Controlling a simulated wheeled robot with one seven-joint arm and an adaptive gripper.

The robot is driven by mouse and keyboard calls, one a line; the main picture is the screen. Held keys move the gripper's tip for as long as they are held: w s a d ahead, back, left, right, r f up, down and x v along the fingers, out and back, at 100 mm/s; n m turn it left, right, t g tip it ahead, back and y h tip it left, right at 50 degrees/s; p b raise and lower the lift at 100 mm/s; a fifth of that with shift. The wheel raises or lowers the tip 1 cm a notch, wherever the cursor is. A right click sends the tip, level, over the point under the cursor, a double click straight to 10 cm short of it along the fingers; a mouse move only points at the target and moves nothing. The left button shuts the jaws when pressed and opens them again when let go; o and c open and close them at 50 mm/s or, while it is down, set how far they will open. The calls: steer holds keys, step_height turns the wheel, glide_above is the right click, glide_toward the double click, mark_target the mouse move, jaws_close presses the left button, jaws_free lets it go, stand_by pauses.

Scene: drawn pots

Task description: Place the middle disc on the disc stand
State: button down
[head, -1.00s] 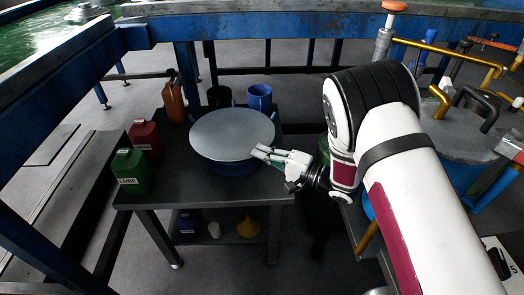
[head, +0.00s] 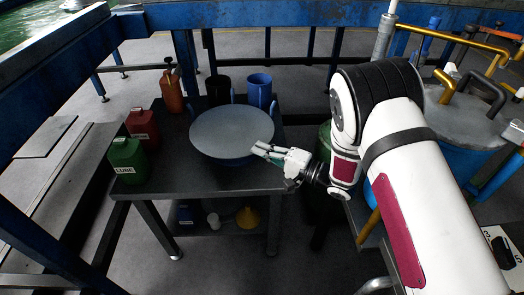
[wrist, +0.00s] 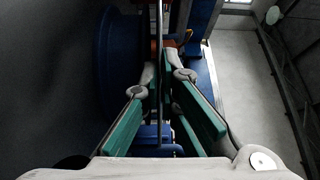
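A round grey disc (head: 232,130) lies about level over the table at its back right. Blue upright posts of the disc stand (head: 232,96) rise around its rim; the rest of the stand is mostly hidden beneath it. I cannot tell whether the disc rests on the stand. My gripper (head: 258,152) is at the disc's right front rim, its fingers above and below the edge. In the wrist view, the disc (wrist: 159,40) is a thin edge-on line between the green-padded fingers (wrist: 165,85), which look closed on it.
The dark table (head: 190,180) holds a green can (head: 128,165), a red can (head: 143,127), an orange bottle (head: 172,95), a black cup (head: 217,85) and a blue mug (head: 259,88). A blue drum with pipes (head: 465,150) stands right. The table's front middle is clear.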

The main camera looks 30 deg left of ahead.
steer(key=shift+f+b, duration=0.35)
steer(key=shift+f, duration=0.2)
stand_by(0.4)
steer(key=c, duration=1.7)
jaws_free()
steer(key=shift+d, duration=0.1)
